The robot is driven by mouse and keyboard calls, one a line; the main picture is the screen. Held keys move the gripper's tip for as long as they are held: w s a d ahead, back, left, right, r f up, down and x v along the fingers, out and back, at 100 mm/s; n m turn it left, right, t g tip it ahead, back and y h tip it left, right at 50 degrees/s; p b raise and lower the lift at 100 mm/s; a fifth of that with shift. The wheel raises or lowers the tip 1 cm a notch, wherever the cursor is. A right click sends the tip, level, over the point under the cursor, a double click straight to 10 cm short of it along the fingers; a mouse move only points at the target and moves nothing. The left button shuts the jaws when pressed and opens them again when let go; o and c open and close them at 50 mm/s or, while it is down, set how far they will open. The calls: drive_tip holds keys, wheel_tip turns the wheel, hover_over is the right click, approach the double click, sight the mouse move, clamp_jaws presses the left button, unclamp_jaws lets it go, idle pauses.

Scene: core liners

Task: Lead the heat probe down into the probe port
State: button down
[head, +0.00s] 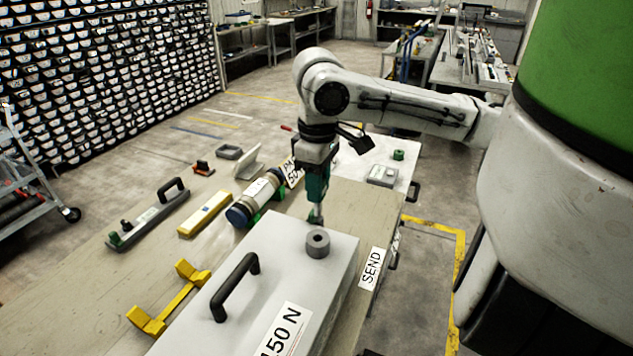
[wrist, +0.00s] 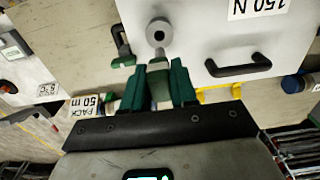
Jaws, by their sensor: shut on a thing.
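The probe port (head: 318,243) is a short grey collar with a dark hole, upright on the white lid of the box marked 150 N. It also shows in the wrist view (wrist: 159,32), just ahead of my fingers. My gripper (head: 317,196) points down above the port, its green fingers shut on the heat probe (head: 315,215). In the wrist view the probe (wrist: 159,80) sits between the fingers (wrist: 160,74), its narrow end toward the port. The tip looks close above the collar; whether it touches is too small to tell.
A black handle (head: 235,286) stands on the white box (head: 290,262), left of the port. A yellow bracket (head: 170,298), a capped cylinder (head: 256,198) and a yellow block (head: 205,213) lie on the bench. A second white case (head: 365,160) stands behind.

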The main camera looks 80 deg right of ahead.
sight(319, 215)
drive_tip(key=shift+f+b, duration=3.15)
drive_tip(key=shift+f, duration=1.25)
drive_tip(key=c, duration=0.8)
unclamp_jaws()
wheel_tip(319, 215, up, 11)
drive_tip(key=shift+f, duration=0.15)
